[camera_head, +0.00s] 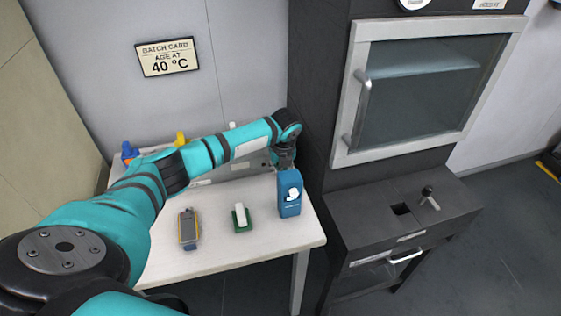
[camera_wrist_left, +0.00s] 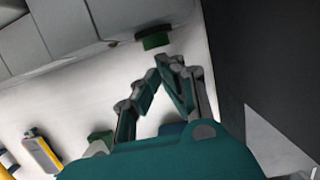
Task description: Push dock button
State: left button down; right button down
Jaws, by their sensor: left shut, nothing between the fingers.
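The green dock button (camera_wrist_left: 155,41), with a dark collar, is on the face of a grey dock (camera_wrist_left: 70,35) in the left wrist view. The dock (camera_head: 245,165) is partly hidden by my left arm in the head view, where I cannot make out the button. My left gripper (camera_wrist_left: 171,62) is shut and empty, its fingertips just short of the button in the picture; I cannot tell whether they touch. In the head view my left gripper (camera_head: 284,160) hangs from the wrist behind a blue holder (camera_head: 289,207), its tips mostly hidden. My right gripper is not in view.
A green holder with a white block (camera_head: 241,215) and a grey-yellow meter (camera_head: 188,228) stand on the white table (camera_head: 240,248). A dark cabinet with a glass door (camera_head: 425,95) rises at right. A lower unit (camera_head: 375,215) has a lever (camera_head: 427,191).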

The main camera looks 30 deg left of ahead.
pick_arm(q)
jog(key=shift+f, duration=0.2)
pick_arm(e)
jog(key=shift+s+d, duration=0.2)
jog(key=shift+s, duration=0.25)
pick_arm(q)
jog(key=shift+a, duration=0.1)
